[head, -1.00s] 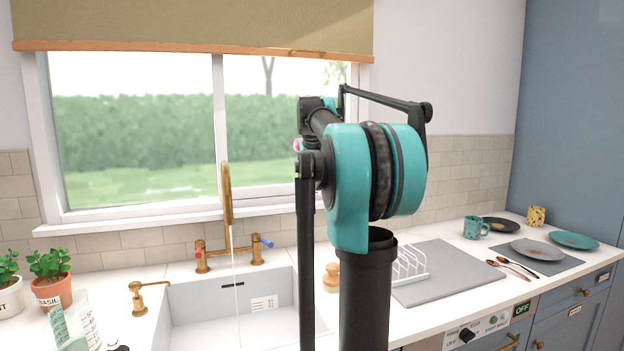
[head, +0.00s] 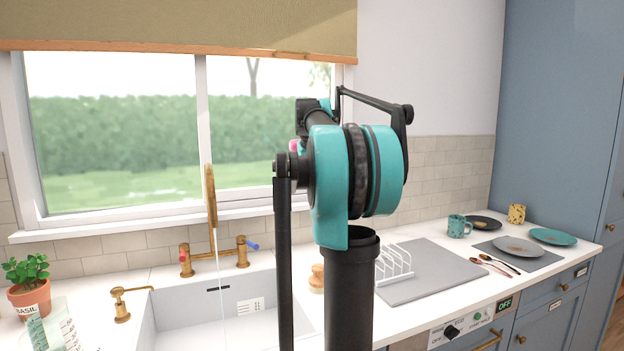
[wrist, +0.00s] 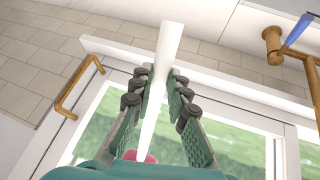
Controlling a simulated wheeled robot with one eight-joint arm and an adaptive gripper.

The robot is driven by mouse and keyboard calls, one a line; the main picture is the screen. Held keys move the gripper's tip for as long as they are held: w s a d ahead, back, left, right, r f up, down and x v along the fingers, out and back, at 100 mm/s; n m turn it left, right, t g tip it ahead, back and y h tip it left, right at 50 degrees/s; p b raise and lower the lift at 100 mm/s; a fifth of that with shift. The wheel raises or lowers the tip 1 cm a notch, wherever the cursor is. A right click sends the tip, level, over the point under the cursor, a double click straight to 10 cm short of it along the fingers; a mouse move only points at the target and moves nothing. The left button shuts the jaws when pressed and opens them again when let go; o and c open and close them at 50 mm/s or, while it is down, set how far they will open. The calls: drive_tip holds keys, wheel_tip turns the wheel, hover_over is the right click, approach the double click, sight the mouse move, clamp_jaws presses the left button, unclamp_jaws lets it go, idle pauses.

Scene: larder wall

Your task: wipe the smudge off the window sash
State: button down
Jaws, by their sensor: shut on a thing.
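The window sash (head: 204,110) is white, with a left pane and a right pane. My arm covers part of the right pane in the head view. I cannot make out a smudge in either view. My gripper (wrist: 160,90) is shut on a long white handle (wrist: 165,50) in the wrist view, with a pink part (wrist: 136,156) at its lower end. The window frame (wrist: 120,50) shows behind the fingers there. In the head view a bit of pink shows beside my arm, and my fingers are hidden. I cannot tell whether the tool touches the window.
A brass tap (head: 211,195) stands before the window, with a thin stream into the white sink (head: 180,305). A potted basil (head: 28,285) is at left. A dish rack (head: 394,265), a teal mug (head: 458,226) and several plates stand right. A blind (head: 180,22) hangs above.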

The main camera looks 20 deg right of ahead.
drive_tip(key=shift+s, duration=3)
drive_tip(key=s, duration=0.3)
